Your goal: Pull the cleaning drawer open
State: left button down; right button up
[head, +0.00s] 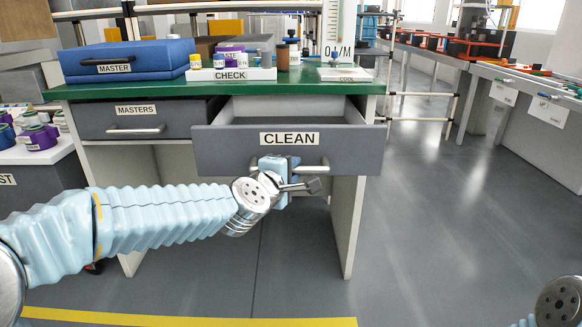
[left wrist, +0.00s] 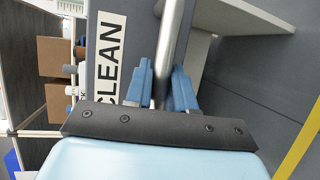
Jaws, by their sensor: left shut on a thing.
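The cleaning drawer (head: 225,150) is grey with a white CLEAN label (head: 290,138). It stands pulled out from the bench, and its open top shows the inside. My left gripper (head: 283,172) is at the drawer's bar handle (head: 314,168), shut on it. In the left wrist view, the two blue fingers (left wrist: 161,85) lie on either side of the metal handle (left wrist: 172,45), and the CLEAN label (left wrist: 107,60) is to the left. Part of the handle is hidden by the gripper. My right gripper's jaws are not in view; only a piece of my right arm shows at the bottom right.
The MASTERS drawer (head: 90,121) beside it is closed. A blue MASTER case (head: 125,58), a CHECK tray (head: 230,74) and a COOL plate (head: 345,74) sit on the green bench top (head: 150,88). A bench leg (head: 347,225) stands below right. The floor (head: 440,230) to the right is clear.

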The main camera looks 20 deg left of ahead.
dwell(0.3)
pick_arm(q)
jog(key=c, duration=1.1)
grip_release()
jog(key=shift+o, duration=0.2)
jog(key=p+v, duration=0.2)
jog(key=v, duration=1.2)
jog(key=shift+f+p, duration=0.2)
jog(key=shift+p, duration=0.15)
